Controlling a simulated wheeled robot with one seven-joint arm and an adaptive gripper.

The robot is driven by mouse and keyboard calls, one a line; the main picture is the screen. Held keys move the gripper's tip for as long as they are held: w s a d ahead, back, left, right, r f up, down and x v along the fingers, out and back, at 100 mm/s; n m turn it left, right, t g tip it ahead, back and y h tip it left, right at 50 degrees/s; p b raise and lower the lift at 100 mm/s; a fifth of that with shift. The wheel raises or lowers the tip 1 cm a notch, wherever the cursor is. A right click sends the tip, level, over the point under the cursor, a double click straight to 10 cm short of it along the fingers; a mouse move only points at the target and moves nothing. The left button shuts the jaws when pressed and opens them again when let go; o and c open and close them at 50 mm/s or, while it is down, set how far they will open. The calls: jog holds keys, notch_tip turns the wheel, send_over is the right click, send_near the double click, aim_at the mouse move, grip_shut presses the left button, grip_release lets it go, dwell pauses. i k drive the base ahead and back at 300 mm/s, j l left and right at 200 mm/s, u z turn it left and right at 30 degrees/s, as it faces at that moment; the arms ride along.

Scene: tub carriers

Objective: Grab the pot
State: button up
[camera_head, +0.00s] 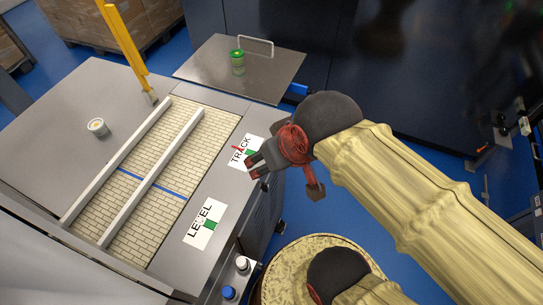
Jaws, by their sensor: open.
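A small green tub with a lighter band (238,62) stands upright on the grey metal plate (205,62) at the back. A small whitish tub (97,127) stands on the grey worktop at the left. I cannot tell which of the two is the pot. My gripper (286,181), dark with red parts, is open and empty at the right edge of the machine, near the TRACK label. It is apart from both tubs, nearer the viewer than the green one and well to the right of the whitish one.
Two pale rails (152,178) cross a tiled belt with a blue line. A yellow post (124,45) rises behind them. A wire handle (257,46) stands at the plate's back edge. Labels TRACK (241,157) and LEVEL (204,226) lie on the machine's edge. Blue floor shows at right.

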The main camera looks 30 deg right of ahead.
aim_at(236, 55)
jog(key=i+l+z, duration=0.2)
jog(key=l+z, duration=0.2)
jog(key=i+l+z, duration=0.2)
jog(key=z, duration=0.2)
jog(key=i+l+z, duration=0.2)
jog(key=z, duration=0.25)
